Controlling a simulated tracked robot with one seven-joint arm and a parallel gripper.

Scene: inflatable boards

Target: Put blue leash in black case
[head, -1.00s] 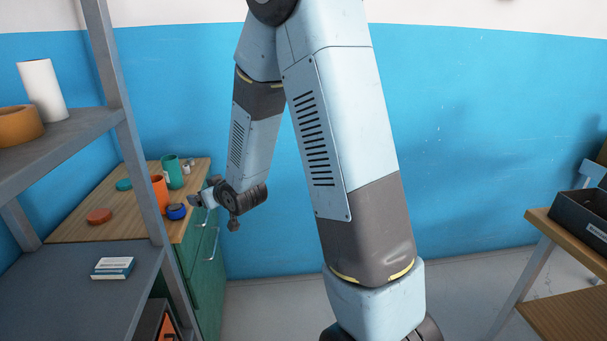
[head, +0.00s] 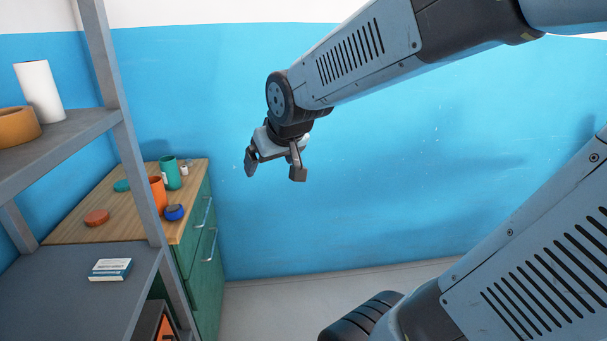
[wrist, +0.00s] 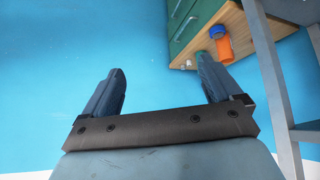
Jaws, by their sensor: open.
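A small round blue item (head: 174,212), which looks like the blue leash, lies on the wooden top of the green cabinet near its front edge. It also shows in the wrist view (wrist: 217,32), beside an orange cup. My gripper (head: 274,172) is open and empty, in the air to the right of the cabinet and above its top, in front of the blue wall. Its two spread fingers show in the wrist view (wrist: 163,88) with nothing between them.
The cabinet top (head: 130,228) also holds an orange cup (head: 159,194), a teal mug (head: 171,173) and an orange-red disc (head: 97,217). A grey shelf (head: 75,290) with a small box (head: 110,269) stands at the left. The floor (head: 270,300) right of the cabinet looks clear.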

